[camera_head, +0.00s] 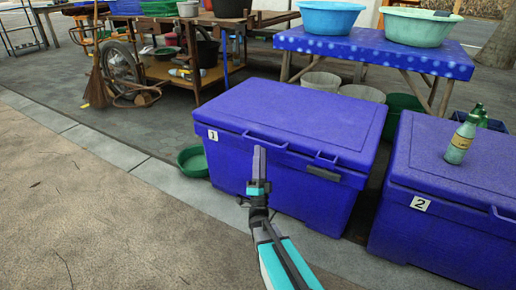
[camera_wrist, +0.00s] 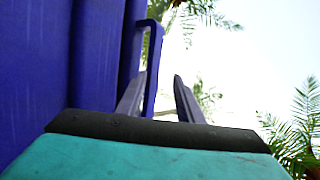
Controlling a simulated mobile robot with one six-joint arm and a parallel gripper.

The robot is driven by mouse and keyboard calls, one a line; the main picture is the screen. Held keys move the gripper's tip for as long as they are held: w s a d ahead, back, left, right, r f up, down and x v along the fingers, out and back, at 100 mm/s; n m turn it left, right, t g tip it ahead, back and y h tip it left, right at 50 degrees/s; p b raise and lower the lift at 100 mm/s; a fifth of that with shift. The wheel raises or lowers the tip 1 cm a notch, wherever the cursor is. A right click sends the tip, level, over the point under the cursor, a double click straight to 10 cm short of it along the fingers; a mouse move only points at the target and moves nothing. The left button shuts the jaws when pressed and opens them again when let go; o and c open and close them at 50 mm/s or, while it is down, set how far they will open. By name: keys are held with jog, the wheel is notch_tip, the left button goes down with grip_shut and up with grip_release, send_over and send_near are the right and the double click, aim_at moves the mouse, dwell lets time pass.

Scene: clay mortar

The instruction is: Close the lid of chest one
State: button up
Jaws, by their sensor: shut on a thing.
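Chest one (camera_head: 290,178) is a blue cooler box with a label "1" on its front left. Its lid (camera_head: 300,118) lies flat over the body, and I see no clear gap at the front seam. My gripper (camera_head: 260,165) is upright at the chest's front, by the left lid handle (camera_head: 265,140), and hides part of the front. In the wrist view, the blue handle loop (camera_wrist: 153,62) stands out from the chest wall at left, between my gripper's two fingers (camera_wrist: 160,100). My gripper is shut on this handle; the exact contact is partly hidden.
Chest two (camera_head: 450,200) stands close on the right with a green bottle (camera_head: 463,140) on its lid. A green basin (camera_head: 193,160) lies on the ground left of chest one. A blue-covered table (camera_head: 375,52) with basins stands behind. Open pavement (camera_head: 90,220) lies to the left.

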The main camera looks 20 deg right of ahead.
jog(key=shift+s, duration=0.25)
jog(key=shift+s+d+f, duration=0.1)
jog(key=shift+s+f, duration=0.1)
jog(key=shift+f, duration=0.45)
notch_tip(320, 180, down, 6)
jog(key=s, duration=0.2)
jog(key=shift+s+d, duration=0.25)
jog(key=shift+d, duration=0.1)
jog(key=shift+r, duration=0.1)
dwell(0.7)
